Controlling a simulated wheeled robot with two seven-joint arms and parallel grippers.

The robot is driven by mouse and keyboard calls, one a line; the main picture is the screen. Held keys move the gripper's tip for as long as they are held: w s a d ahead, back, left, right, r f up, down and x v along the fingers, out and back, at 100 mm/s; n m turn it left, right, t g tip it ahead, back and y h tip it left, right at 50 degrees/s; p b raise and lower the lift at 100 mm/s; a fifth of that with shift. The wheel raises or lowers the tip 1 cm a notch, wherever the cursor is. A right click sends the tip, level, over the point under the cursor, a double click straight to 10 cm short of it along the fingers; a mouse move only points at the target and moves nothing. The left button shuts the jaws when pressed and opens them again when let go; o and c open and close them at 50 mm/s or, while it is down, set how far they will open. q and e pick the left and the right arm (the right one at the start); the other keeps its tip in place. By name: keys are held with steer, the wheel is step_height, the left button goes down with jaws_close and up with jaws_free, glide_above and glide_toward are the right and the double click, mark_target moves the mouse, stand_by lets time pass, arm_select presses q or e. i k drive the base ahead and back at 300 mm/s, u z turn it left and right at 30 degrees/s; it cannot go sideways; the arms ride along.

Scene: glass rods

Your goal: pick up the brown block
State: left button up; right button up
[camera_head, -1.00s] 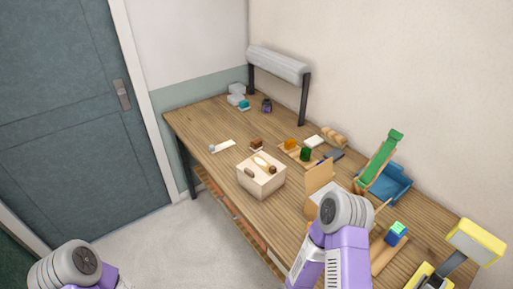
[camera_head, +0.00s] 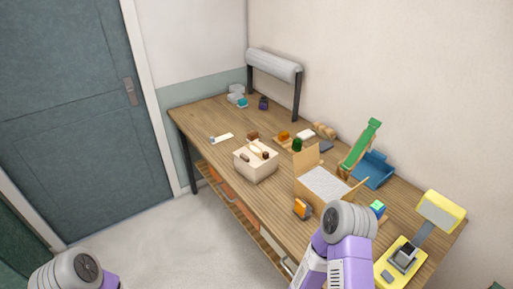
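A small brown block (camera_head: 252,135) sits on the wooden table just behind a pale wooden box (camera_head: 256,172). The box has holes in its top with brown and light pieces in them, including a dark brown piece (camera_head: 265,155). Which brown piece is the task's block is not certain from this view. Only upper parts of my two arms show, at the bottom left and bottom centre-right. Neither gripper is visible.
An open box with a grey inside (camera_head: 322,184), an orange object (camera_head: 302,208), a green ramp (camera_head: 361,147), a blue bin (camera_head: 373,169) and a yellow device (camera_head: 401,257) crowd the table's right part.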

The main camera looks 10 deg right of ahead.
mark_target(252, 136)
steer(key=u, duration=0.75)
steer(key=i, duration=2)
steer(key=z, duration=0.8)
